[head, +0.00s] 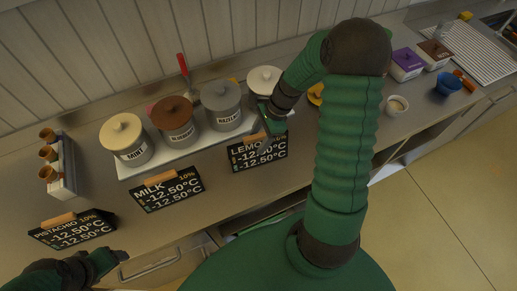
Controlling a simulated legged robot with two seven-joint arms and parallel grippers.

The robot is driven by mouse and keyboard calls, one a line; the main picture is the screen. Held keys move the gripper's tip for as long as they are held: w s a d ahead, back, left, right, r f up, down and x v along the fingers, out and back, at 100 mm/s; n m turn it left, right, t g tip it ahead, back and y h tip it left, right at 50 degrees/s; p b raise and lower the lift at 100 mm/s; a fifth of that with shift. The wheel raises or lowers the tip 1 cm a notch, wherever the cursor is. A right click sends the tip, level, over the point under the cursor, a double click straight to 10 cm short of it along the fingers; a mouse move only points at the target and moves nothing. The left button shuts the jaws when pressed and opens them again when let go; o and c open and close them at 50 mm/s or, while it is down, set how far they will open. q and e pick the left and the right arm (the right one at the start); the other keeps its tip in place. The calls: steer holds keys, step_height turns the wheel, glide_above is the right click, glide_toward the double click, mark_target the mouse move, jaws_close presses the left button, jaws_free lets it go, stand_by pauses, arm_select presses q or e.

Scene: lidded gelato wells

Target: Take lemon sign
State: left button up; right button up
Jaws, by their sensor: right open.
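The lemon sign (257,155) is a black card with white lettering, standing upright at the counter's front, right of the milk sign. My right gripper (270,122) is at the top edge of the lemon sign, its jaws open; the wrist and gripper cover part of the sign's top. I cannot tell whether it touches the sign. My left gripper (112,258) is at the lower left, below the pistachio sign; whether its jaws are open does not show.
The milk sign (167,190) and pistachio sign (72,230) stand left along the counter. Lidded wells, marked mint (127,146) and hazelnut (222,108) among them, stand behind. A cone holder (66,178) is at the left. A blue bowl (447,84) is at the right.

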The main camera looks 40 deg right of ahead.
mark_target(255, 144)
steer(key=x, duration=0.3)
steer(key=shift+w+d+f, duration=0.15)
steer(key=shift+w+f, duration=0.15)
steer(key=shift+w, duration=0.15)
steer(key=shift+s+r, duration=0.2)
steer(key=shift+s, duration=0.15)
steer(key=c, duration=0.8)
steer(key=shift+w, duration=0.15)
jaws_close()
